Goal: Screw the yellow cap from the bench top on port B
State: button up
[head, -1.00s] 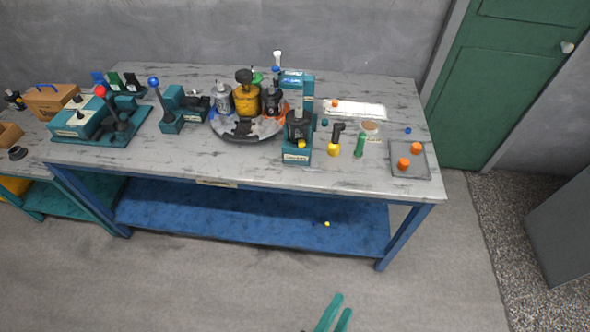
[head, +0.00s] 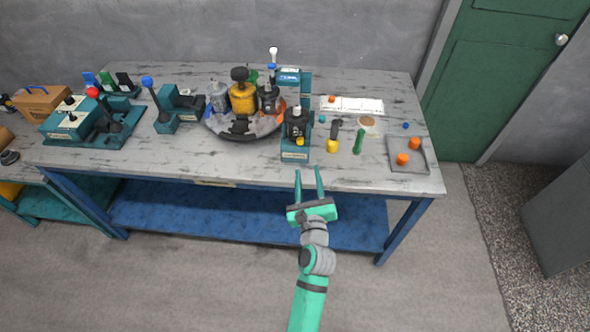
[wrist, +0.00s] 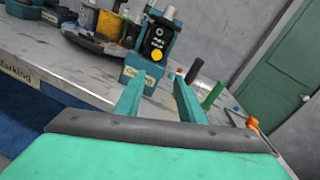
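A black hydraulic motor (head: 297,122) stands in a teal fixture (head: 296,152) near the bench's front edge. A small yellow cap-like piece (head: 300,141) shows on the motor's front, and it also shows in the wrist view (wrist: 156,55). Port letters are too small to read. A yellow-based piece with a dark upright handle (head: 333,146) stands just right of the fixture; I cannot tell if a separate cap is there. My gripper (head: 308,170) is open and empty, in front of the fixture at the bench's front edge. Its fingers point toward the bench in the wrist view (wrist: 158,78).
A green cylinder (head: 358,141) and a grey tray (head: 409,165) with orange caps stand to the right. A round turntable (head: 240,133) with several motors is left of the fixture. The bench top (head: 240,165) is clear along its front edge.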

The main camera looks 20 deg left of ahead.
aim_at(301, 143)
jog(key=shift+m+y, duration=0.3)
jog(key=shift+s+a+r+x, duration=0.1)
jog(key=shift+a+r+x, duration=0.05)
jog(key=shift+x, duration=1.6)
jog(key=shift+s+a+r+x, duration=0.1)
jog(key=shift+a+r+x, duration=0.05)
jog(key=shift+x, duration=1.65)
jog(key=shift+s+a+r+x, duration=0.1)
jog(key=shift+a+r+x, duration=0.1)
jog(key=shift+x, duration=1.55)
grip_shut()
jog(key=m, duration=0.4)
jog(key=shift+w, duration=0.1)
jog(key=shift+d, duration=0.1)
